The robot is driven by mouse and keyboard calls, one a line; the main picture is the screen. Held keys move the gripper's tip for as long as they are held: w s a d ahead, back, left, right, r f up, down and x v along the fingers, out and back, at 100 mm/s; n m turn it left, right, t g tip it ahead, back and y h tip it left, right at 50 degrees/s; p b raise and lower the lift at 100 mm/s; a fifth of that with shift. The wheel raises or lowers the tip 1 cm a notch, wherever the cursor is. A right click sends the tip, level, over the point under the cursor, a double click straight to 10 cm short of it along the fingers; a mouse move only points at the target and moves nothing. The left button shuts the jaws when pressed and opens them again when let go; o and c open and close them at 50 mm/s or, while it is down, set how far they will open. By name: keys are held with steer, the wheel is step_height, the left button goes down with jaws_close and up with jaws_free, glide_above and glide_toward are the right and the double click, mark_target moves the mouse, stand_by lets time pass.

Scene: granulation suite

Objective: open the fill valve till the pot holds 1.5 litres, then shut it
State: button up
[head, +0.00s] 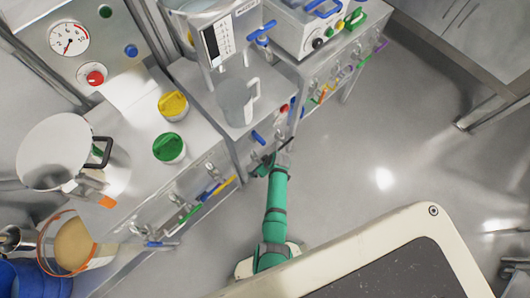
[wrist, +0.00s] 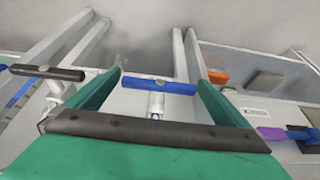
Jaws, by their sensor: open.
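A clear measuring jug (head: 236,103) with a handle stands upright on the steel bench, below a vessel with a dark scale panel (head: 216,42). I cannot make out a liquid level in it. A blue T-handle (head: 262,33) sits beside that panel. Another blue handle (head: 258,137) is on the bench front below the jug. I cannot tell which is the fill valve. My gripper (head: 276,160) is low at the bench front. In the wrist view my gripper (wrist: 160,80) is open, with a blue bar handle (wrist: 158,87) showing between its green fingers; contact is unclear.
A black handle (wrist: 47,73) lies left of the fingers, a purple one (wrist: 270,134) to the right. Floor (head: 400,150) at right is clear.

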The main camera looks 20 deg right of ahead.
steer(key=v, duration=1)
steer(key=shift+r, duration=0.15)
steer(key=shift+d, duration=0.15)
steer(key=s+a+r+m+t+h, duration=0.1)
steer(key=s+a+r+t+h, duration=0.1)
steer(key=s+a+r, duration=0.3)
steer(key=s+a+r+m+t+h, duration=0.1)
steer(key=s+a+r+t, duration=0.15)
steer(key=s, duration=0.55)
steer(key=s+a+r+t, duration=0.2)
steer(key=s+a+r, duration=0.1)
steer(key=r, duration=0.6)
steer(key=s+a+r+m+t, duration=0.1)
steer(key=s+a+r+t, duration=0.1)
steer(key=r, duration=0.8)
steer(key=s+a+r+m+t+y, duration=0.1)
steer(key=s+a+r, duration=0.3)
steer(key=r, duration=0.6)
steer(key=shift+s+r+t, duration=0.25)
steer(key=shift+s+t, duration=0.2)
steer(key=shift+t, duration=0.4)
steer(key=shift+s, duration=0.15)
